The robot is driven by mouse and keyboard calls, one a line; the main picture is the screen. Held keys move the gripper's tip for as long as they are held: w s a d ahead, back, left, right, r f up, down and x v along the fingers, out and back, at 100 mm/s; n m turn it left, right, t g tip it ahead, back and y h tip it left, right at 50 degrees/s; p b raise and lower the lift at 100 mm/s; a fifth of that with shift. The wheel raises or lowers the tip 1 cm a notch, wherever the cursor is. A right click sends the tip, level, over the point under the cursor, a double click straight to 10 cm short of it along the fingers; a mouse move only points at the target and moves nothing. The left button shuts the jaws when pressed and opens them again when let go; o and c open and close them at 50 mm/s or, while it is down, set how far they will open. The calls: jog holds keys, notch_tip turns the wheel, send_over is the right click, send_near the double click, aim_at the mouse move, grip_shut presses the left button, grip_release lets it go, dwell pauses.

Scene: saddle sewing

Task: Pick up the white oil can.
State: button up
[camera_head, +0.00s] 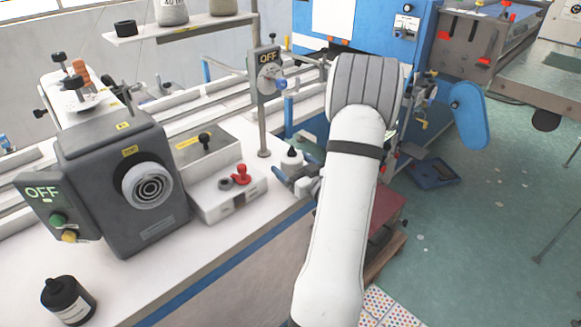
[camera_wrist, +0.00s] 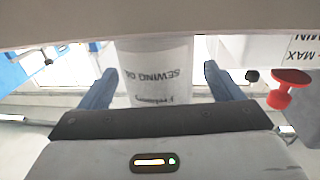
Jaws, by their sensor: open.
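The white oil can (camera_wrist: 157,72) stands between the two blue-grey fingers of my gripper (camera_wrist: 158,84) in the wrist view. Its label, partly readable as sewing oil, appears upside down, and the can's ends are cut off or hidden. The fingers are open, with a visible gap on each side of the can. In the head view, the white can (camera_head: 291,160) with its dark tip is at the table's right edge. My gripper (camera_head: 297,180) is beside it, partly hidden by my white arm.
A small white box with a red knob (camera_head: 241,173) is left of the can; the red knob also shows in the wrist view (camera_wrist: 287,85). A pole with an OFF sign (camera_head: 268,72) rises close behind. A grey machine (camera_head: 120,185) and a black bottle (camera_head: 68,300) are farther left.

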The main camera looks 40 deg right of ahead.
jog(key=shift+w+d, duration=0.1)
jog(key=shift+w, duration=1.1)
jog(key=shift+c, duration=0.6)
jog(key=c, duration=1.1)
jog(key=shift+r, duration=0.15)
jog(key=shift+c, duration=0.2)
